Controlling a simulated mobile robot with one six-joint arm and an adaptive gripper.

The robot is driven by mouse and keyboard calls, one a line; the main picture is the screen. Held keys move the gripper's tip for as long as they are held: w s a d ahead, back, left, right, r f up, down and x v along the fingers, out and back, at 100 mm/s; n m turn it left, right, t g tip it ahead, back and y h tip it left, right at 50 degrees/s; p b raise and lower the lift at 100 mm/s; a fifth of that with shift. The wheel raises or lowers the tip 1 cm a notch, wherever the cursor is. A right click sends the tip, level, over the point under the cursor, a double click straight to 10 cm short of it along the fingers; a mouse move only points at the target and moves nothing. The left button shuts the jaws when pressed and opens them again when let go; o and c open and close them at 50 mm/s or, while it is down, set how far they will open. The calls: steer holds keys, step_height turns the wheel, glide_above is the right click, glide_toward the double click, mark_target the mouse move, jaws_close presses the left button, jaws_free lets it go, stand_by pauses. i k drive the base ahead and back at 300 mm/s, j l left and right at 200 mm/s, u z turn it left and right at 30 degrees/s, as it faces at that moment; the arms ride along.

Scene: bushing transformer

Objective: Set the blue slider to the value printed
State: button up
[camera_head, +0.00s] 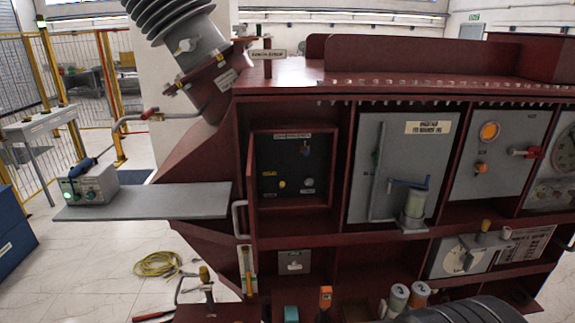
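I cannot make out a blue slider for certain. A recessed dark panel (291,168) in the left bay of the dark red cabinet has a label strip, a small knob or lever (304,148) at its upper right, and a yellow knob (282,184). A narrow pale vertical strip (247,268) stands on the cabinet front below the handle; its markings are too small to read. No printed value is legible. My gripper's fingers do not show; a dark rounded part at the bottom right seems to be mine.
A grey shelf (150,203) juts out left, holding a grey box (89,184) with a green light. A yellow cable coil (158,264) lies on the floor. Cans and small items crowd the lower front ledge.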

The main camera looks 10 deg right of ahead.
mark_target(304, 150)
steer(key=i+l+u, duration=0.25)
steer(key=i+l, duration=0.45)
